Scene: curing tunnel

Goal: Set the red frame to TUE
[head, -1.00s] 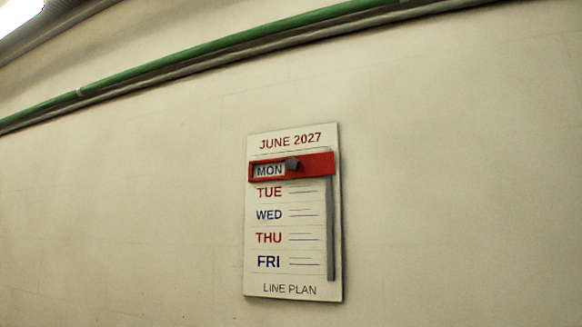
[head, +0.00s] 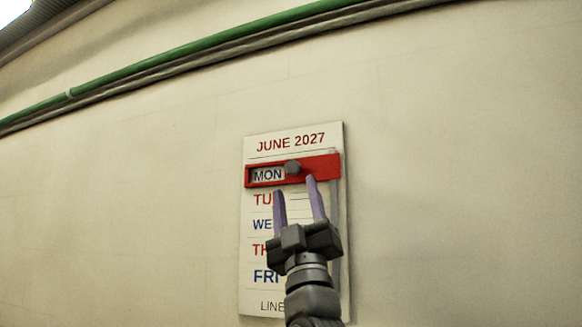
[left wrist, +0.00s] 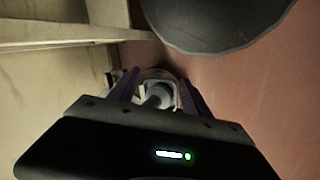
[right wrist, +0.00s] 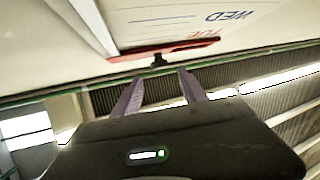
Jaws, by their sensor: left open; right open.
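The white wall calendar (head: 291,141) is headed JUNE 2027 and lists MON to FRI. The red frame (head: 322,167) sits around MON, with a dark knob (head: 293,167) on it. A grey vertical rail runs along the board's right edge. My right gripper (head: 295,187) is open in front of the board, its fingertips pointing up just below the knob in the picture. In the right wrist view, the red frame (right wrist: 178,46) and knob (right wrist: 158,60) lie beyond the open, empty fingers. My left gripper (left wrist: 158,88) is open in the left wrist view, away from the calendar.
A green pipe (head: 200,53) runs along the wall above the calendar. The wall around the board is bare. In the left wrist view, a dark rounded shape (left wrist: 215,20) is above a reddish floor (left wrist: 255,85).

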